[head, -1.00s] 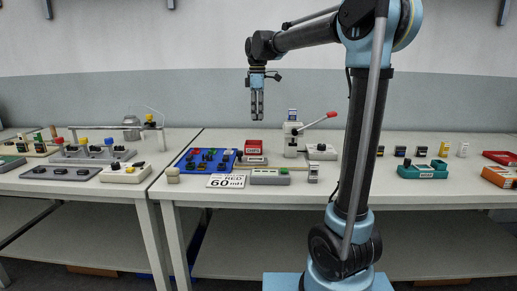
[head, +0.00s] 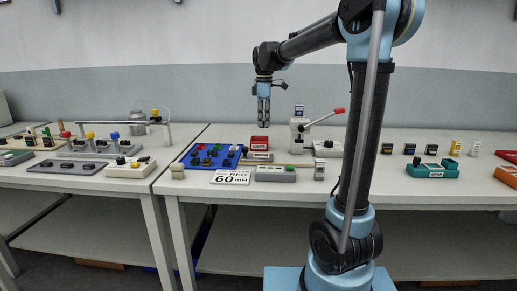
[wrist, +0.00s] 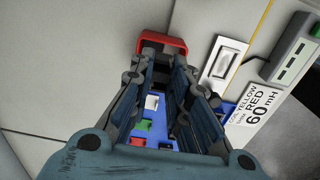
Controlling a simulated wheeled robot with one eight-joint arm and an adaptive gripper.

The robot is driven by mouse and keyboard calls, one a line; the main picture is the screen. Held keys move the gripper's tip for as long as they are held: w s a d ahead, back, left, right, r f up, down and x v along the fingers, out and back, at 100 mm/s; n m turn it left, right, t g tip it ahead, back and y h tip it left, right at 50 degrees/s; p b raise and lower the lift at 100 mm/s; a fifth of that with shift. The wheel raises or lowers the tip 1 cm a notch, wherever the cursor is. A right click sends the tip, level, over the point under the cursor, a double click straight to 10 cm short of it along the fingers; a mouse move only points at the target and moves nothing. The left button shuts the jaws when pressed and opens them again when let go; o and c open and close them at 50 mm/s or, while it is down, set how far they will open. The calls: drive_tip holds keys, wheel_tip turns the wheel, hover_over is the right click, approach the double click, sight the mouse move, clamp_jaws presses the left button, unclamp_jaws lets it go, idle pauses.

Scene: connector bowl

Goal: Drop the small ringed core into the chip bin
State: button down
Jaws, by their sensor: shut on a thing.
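My gripper (head: 264,123) points straight down above the back of the right table. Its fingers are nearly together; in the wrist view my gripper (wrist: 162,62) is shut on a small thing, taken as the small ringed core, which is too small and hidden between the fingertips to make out. A red open bin with a label (head: 260,143), apparently the chip bin, stands on the table just below the fingertips, with a gap between. In the wrist view the red bin (wrist: 162,40) shows at the fingertips, partly covered by them.
A blue tray (head: 190,164) with several small parts lies left of the bin. A press with a red-tipped lever (head: 300,130) stands close on its right. A grey block with a green button (head: 276,174) and a "RED 60 mH" card (head: 231,177) are in front.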

drive_tip(key=c, duration=1.4)
unclamp_jaws()
drive_tip(key=shift+c, duration=0.2)
wheel_tip(320, 180, up, 12)
drive_tip(key=shift+f, duration=0.1)
